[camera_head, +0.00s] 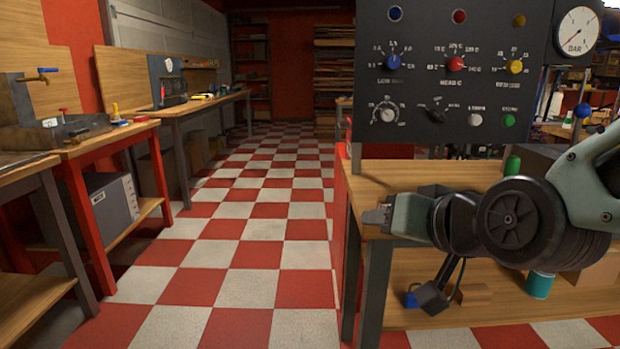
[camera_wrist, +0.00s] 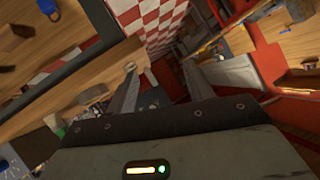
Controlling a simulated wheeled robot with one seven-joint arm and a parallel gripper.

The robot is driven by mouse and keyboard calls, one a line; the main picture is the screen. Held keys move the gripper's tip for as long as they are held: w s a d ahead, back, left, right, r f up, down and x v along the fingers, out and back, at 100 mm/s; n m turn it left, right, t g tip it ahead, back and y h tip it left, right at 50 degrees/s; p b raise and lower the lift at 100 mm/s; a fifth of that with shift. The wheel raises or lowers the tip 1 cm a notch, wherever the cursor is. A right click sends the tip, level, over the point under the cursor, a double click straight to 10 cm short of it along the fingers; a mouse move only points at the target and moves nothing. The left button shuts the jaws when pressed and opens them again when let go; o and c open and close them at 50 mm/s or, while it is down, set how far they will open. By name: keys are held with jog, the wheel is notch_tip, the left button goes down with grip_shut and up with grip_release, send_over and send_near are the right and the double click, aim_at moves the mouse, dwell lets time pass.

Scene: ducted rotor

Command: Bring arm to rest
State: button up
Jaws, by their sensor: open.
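My arm reaches in from the right edge of the head view, in front of the right workbench (camera_head: 440,180). My gripper (camera_head: 378,216) is at the arm's left end and points left, beside that bench's front left corner. In the wrist view my gripper (camera_wrist: 160,82) shows its two fingers spread apart with nothing between them, so it is open and empty. Part of the bench top and the shelf below it are hidden behind my arm.
A dark control panel (camera_head: 405,145) with coloured knobs stands upright on the right bench. A pressure gauge (camera_head: 578,30) is at its right. Benches with tools, such as the red-legged one (camera_head: 85,205), line the left. The checkered floor (camera_head: 255,225) between is clear.

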jog(key=s+a+f+n+g, duration=0.35)
jog(key=s+f+g, duration=0.4)
jog(key=s, duration=0.25)
jog(key=s+d+f+n+g+h, duration=0.35)
jog(key=s+d+n, duration=0.2)
jog(key=s, duration=0.45)
notch_tip(320, 180, up, 25)
jog(key=m+p, duration=0.1)
jog(key=p, duration=2.4)
jog(key=shift+g, duration=0.4)
jog(key=shift+s+f+h, duration=0.1)
jog(key=shift+h, duration=0.15)
